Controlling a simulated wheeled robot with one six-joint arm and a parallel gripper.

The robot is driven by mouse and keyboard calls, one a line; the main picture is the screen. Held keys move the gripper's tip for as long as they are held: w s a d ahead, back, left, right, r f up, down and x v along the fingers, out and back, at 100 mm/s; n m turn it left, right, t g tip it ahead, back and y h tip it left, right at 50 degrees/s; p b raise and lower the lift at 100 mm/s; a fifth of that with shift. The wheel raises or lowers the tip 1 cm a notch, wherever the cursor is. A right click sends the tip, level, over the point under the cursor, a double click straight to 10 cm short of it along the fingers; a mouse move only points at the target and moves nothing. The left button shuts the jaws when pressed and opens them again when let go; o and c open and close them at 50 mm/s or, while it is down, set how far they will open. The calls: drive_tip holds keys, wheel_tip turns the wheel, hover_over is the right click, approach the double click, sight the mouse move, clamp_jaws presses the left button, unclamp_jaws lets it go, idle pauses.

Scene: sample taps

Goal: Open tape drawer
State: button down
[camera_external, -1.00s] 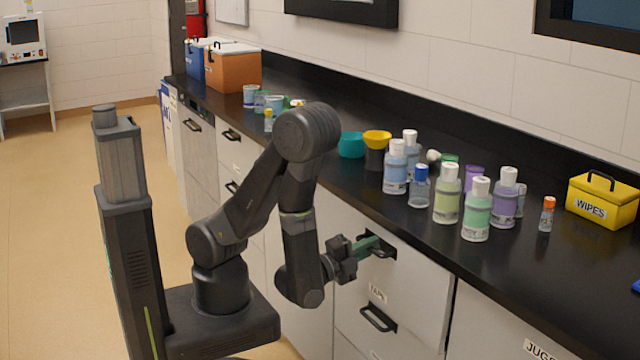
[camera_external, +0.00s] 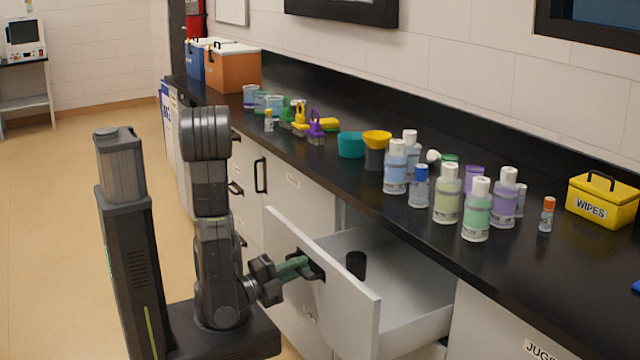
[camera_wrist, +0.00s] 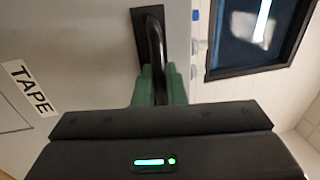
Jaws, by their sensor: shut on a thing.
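The tape drawer (camera_external: 345,300) is pulled well out from under the counter. Its white front stands away from the cabinet, and its inside shows a black cylindrical cup near the front. My gripper (camera_external: 300,268) has green fingers shut on the drawer's black handle. In the wrist view the green fingers (camera_wrist: 160,86) close around the dark handle bar (camera_wrist: 155,45). A "TAPE" label (camera_wrist: 30,88) shows at the left of the wrist view, on the white front. In the outside view the label is small and hard to read.
The black counter (camera_external: 330,185) above holds several bottles (camera_external: 447,195), cups and a yellow wipes box (camera_external: 602,203). Cabinet fronts with black handles line the left. Open floor (camera_external: 60,220) lies at the left.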

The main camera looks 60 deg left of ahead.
drive_tip(key=shift+s, duration=1.65)
drive_tip(key=c, duration=1.9)
unclamp_jaws()
drive_tip(key=shift+s+f+p, duration=0.3)
drive_tip(key=shift+s+f, duration=0.15)
drive_tip(key=shift+s, duration=1.8)
drive_tip(key=shift+s+f+p, duration=0.25)
drive_tip(key=shift+s+f, duration=0.15)
drive_tip(key=shift+s, duration=1.9)
drive_tip(key=shift+s+f+p, duration=0.3)
drive_tip(key=shift+s+f, duration=0.15)
drive_tip(key=shift+s, duration=1.8)
drive_tip(key=shift+w, duration=0.15)
